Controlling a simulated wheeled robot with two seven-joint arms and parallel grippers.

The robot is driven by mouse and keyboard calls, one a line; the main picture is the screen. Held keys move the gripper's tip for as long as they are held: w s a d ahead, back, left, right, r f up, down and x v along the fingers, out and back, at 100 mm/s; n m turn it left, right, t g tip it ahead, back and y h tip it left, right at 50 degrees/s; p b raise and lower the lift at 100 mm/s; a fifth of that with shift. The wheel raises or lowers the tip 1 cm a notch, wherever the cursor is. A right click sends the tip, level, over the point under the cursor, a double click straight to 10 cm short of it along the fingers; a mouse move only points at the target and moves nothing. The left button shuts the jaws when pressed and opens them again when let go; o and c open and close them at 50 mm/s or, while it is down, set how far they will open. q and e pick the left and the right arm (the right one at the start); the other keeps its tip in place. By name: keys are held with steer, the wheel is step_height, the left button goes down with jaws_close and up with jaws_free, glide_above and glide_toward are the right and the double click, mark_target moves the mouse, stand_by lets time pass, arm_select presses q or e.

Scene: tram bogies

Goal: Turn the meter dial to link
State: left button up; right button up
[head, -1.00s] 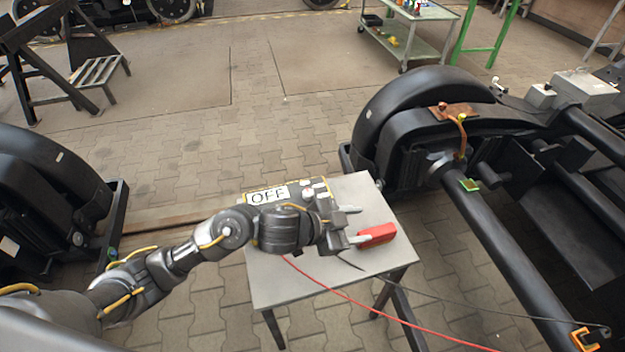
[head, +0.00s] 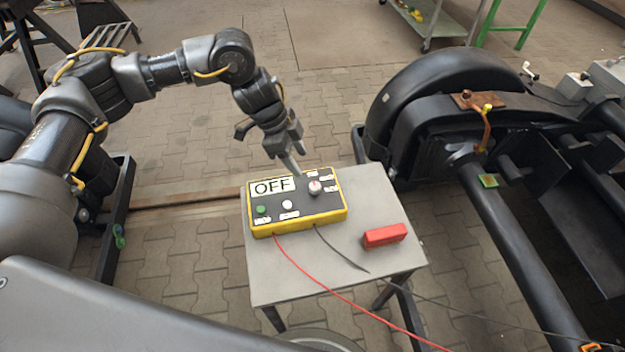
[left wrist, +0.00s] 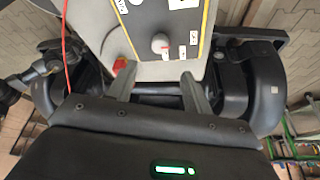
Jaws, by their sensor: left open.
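The yellow and black meter (head: 296,215) lies on the small grey table, its display reading OFF. Its dial (head: 315,187) is a round pale knob with a reddish mark at the meter's right side, with small white labels around it too small to read. The dial also shows in the left wrist view (left wrist: 160,43), ahead of the fingers. My left gripper (head: 297,168) is open and empty, pointing down just behind the meter's back edge near the dial, apart from it. In the left wrist view its fingers (left wrist: 156,82) are spread. My right gripper is not in view.
A red block (head: 385,235) lies on the grey table (head: 365,192) right of the meter. A red cable (head: 330,293) and a black cable (head: 345,256) run from the meter's front. A black bogie (head: 440,120) stands close on the right.

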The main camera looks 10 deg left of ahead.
mark_target(315, 185)
arm_select(q)
steer(key=x, duration=0.8)
steer(key=shift+d+f, duration=0.15)
steer(key=shift+f, duration=0.2)
steer(key=shift+d+f, duration=0.25)
steer(key=shift+f, duration=0.35)
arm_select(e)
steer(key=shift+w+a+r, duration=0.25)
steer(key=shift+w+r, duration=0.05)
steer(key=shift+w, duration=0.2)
arm_select(q)
steer(key=shift+c, duration=0.4)
steer(key=c, duration=0.9)
steer(key=shift+w, duration=0.1)
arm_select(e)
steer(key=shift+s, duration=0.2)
